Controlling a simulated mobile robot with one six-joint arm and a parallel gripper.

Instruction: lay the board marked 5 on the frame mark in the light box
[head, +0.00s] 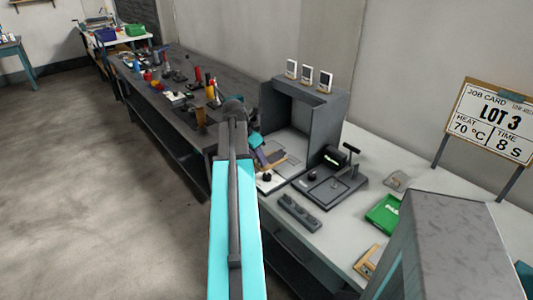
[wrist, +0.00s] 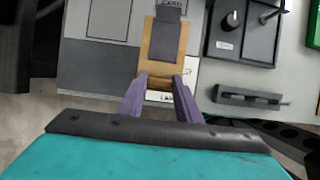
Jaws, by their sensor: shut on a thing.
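My gripper (head: 261,157) has purple fingers, which also show in the wrist view (wrist: 160,92). They are shut on the near end of a tan board (wrist: 146,58) with a dark grey panel on it. The tan board also shows in the head view (head: 277,163), at the front of the dark grey light box (head: 325,125). No number is readable on the board. Printed lettering shows partly beyond and below the board.
A dark device with a lever (head: 335,185) stands right of the light box, with a slotted grey block (head: 299,212) before it. A green tray (head: 384,214) lies farther right. A tool-covered dark bench (head: 185,90) is at left. A job card (head: 490,120) reads LOT 3.

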